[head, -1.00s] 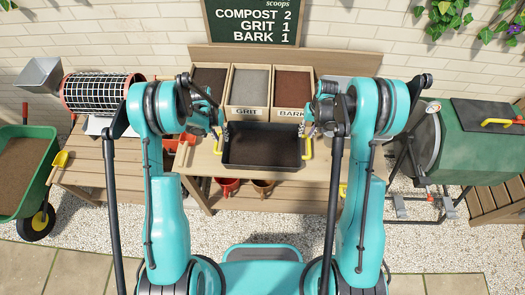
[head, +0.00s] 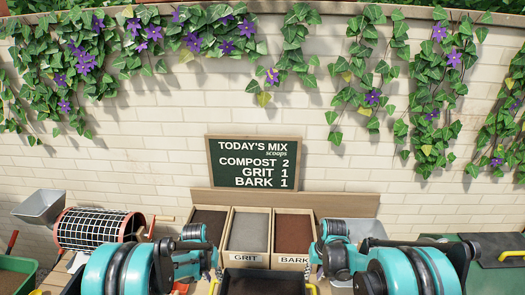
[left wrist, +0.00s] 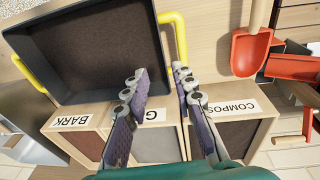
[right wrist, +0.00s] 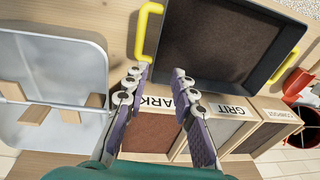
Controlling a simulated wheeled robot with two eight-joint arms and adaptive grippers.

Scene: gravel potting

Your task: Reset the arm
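My left gripper (left wrist: 158,76) is open, its two fingers apart near a yellow handle (left wrist: 176,30) of the dark tray (left wrist: 52,80). No gripped object shows between them. My right gripper (right wrist: 160,74) is also open, close to the other yellow handle (right wrist: 145,30) of the tray, with nothing held between its fingers. The tray also shows at the bottom of the head view (head: 262,283), cut off by the frame edge. Both my arms reach in from the bottom of the head view, and my arm links mostly hide the grippers there.
Behind the tray stand the compost bin (head: 208,222), grit bin (head: 248,232) and bark bin (head: 294,234). A chalkboard (head: 253,163) asks for compost 2, grit 1, bark 1. A mesh drum (head: 95,230) is left. A red scoop (left wrist: 250,52) and metal basin (right wrist: 50,80) flank the tray.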

